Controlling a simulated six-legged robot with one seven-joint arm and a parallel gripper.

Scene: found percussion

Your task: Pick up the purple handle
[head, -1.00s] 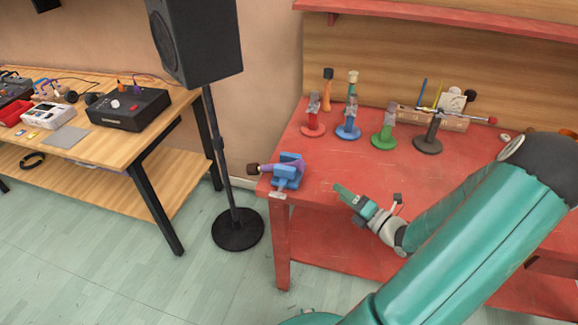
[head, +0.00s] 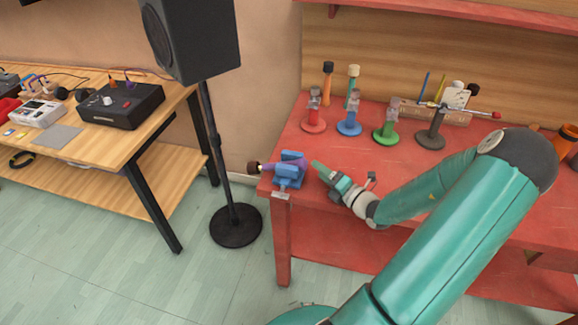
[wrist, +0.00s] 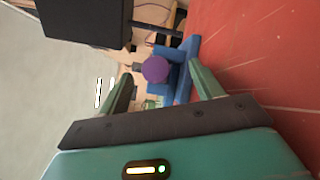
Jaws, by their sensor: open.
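The purple handle (head: 271,166) lies roughly level in a blue vise (head: 290,173) at the left front corner of the red table. A dark head sticks out at its left end. In the wrist view the handle (wrist: 155,69) shows end-on as a purple disc, beside the blue vise (wrist: 184,75). My gripper (head: 318,168) is just to the right of the vise, pointing left at it. In the wrist view my gripper (wrist: 160,88) has its two green fingers spread apart, with the purple disc beyond and between them. Nothing is held.
On the red table (head: 330,147), red (head: 313,112), blue (head: 349,113), green (head: 386,122) and grey (head: 432,129) stands are toward the back. A black speaker on a pole (head: 219,159) stands left of the table. The table's left edge is close to the vise.

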